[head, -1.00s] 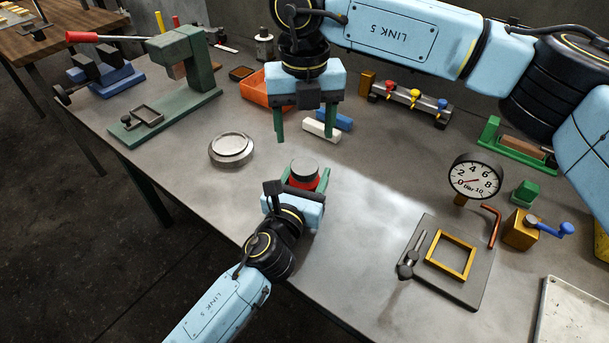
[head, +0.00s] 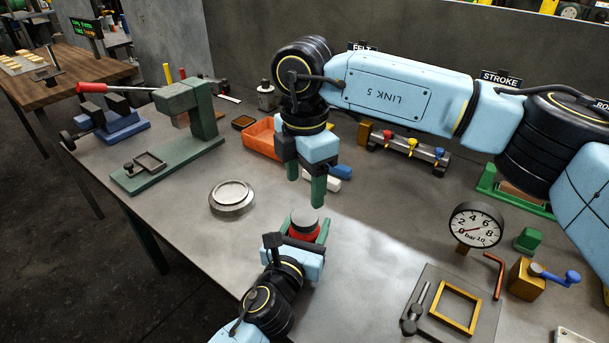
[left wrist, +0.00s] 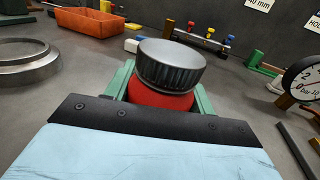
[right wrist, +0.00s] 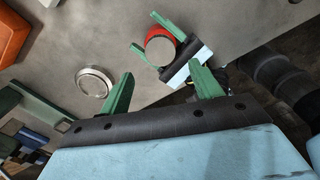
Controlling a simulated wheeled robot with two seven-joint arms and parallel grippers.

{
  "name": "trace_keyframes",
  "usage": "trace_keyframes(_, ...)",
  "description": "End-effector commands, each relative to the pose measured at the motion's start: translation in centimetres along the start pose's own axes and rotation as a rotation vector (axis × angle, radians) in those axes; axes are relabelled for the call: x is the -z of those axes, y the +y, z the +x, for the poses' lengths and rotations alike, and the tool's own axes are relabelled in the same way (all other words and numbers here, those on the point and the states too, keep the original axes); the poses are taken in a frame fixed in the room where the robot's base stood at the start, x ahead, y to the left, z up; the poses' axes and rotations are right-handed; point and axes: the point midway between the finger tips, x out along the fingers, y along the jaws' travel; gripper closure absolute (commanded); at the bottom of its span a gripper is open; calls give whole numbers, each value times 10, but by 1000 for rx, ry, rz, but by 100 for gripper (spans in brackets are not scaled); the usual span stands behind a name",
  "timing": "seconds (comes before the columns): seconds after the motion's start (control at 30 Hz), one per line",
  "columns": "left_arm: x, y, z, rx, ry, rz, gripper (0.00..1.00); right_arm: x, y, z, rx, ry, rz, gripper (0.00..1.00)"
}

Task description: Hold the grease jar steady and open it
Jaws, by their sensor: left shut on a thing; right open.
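The grease jar (left wrist: 161,97) has a red body and a dark ribbed lid with a grey top (left wrist: 172,58). It stands on the bench in the head view (head: 304,224), with its lid on. My left gripper (head: 308,232) is shut around the red body, a green finger on each side; the lid is above the fingers. My right gripper (head: 306,188) is open and empty, above and slightly behind the jar, pointing down. In the right wrist view the jar lid (right wrist: 161,51) shows beyond my open green fingers (right wrist: 162,92), apart from them.
A round metal dish (head: 232,196) lies left of the jar. An orange bin (head: 264,138) and a white block (head: 326,181) are behind. A pressure gauge (head: 476,225) and a plate with a yellow frame (head: 453,308) are to the right. The bench between is clear.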

Motion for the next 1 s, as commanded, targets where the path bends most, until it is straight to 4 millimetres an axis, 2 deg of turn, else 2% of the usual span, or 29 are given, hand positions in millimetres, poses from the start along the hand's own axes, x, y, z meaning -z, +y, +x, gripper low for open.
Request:
trace_keyframes(0.3,0,0,0,0,1,0,100,0,-1,48,4,1,-1,36)
trace_keyframes(0.5,0,0,0,0,1,0,100,0,0,70,1,1,-2,36)
trace_keyframes(0.87,0,0,0,0,1,0,100,0,0,75,1,0,-3,36)
trace_keyframes(1.0,0,0,0,0,1,0,100,0,0,75,1,0,-3,53)
